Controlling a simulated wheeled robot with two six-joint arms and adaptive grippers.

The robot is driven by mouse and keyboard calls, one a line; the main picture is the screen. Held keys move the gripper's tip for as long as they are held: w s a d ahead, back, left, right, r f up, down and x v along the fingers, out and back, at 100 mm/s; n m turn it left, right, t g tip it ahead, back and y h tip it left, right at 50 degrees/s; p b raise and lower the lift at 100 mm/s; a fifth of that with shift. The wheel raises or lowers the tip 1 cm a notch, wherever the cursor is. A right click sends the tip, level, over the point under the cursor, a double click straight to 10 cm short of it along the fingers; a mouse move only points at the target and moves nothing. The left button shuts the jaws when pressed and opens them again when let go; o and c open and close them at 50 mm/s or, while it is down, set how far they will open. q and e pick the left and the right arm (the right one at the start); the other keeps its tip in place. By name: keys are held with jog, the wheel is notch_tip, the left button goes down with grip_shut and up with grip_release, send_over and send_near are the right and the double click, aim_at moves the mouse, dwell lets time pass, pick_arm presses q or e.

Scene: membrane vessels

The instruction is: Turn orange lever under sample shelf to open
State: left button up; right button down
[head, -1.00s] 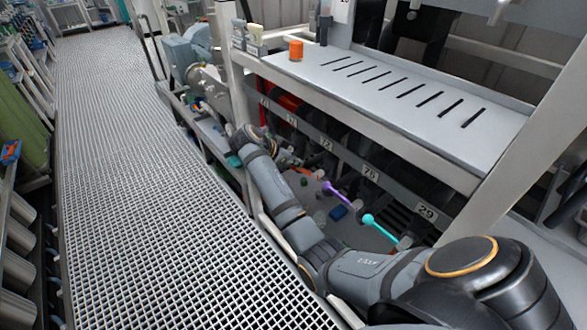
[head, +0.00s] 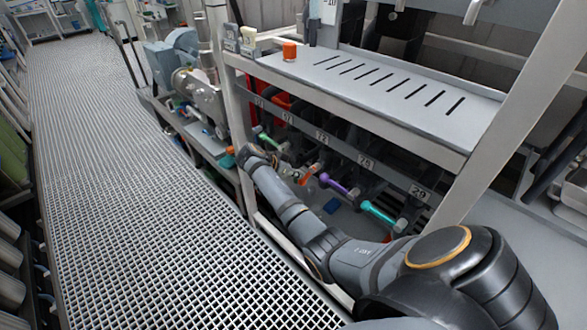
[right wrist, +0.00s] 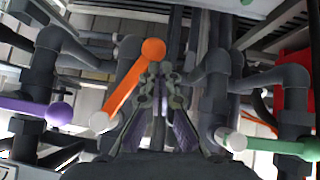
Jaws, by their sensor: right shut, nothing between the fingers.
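The orange lever (head: 309,173) is under the sample shelf (head: 400,95), partly hidden beside my right gripper in the head view. In the right wrist view the orange lever (right wrist: 128,84) slants from a round orange knob at upper right to a pale end at lower left. My right gripper (right wrist: 163,76) is shut and empty, with its fingertips just right of the lever's knob. I cannot tell whether they touch. In the head view the right gripper (head: 286,169) is small and partly hidden by its wrist. My left gripper is not in view.
A purple lever (right wrist: 40,109) is left of the orange one and a green lever (right wrist: 265,143) is right of it. A cyan lever (head: 379,214) is nearer in the head view. Dark valves and pipes crowd the gripper. The grated walkway (head: 150,200) is clear.

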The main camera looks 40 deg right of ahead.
jog(key=shift+s+f+n+g, duration=0.6)
jog(key=shift+s+f+g, duration=0.2)
jog(key=shift+s+g, duration=0.35)
jog(key=shift+d, duration=0.1)
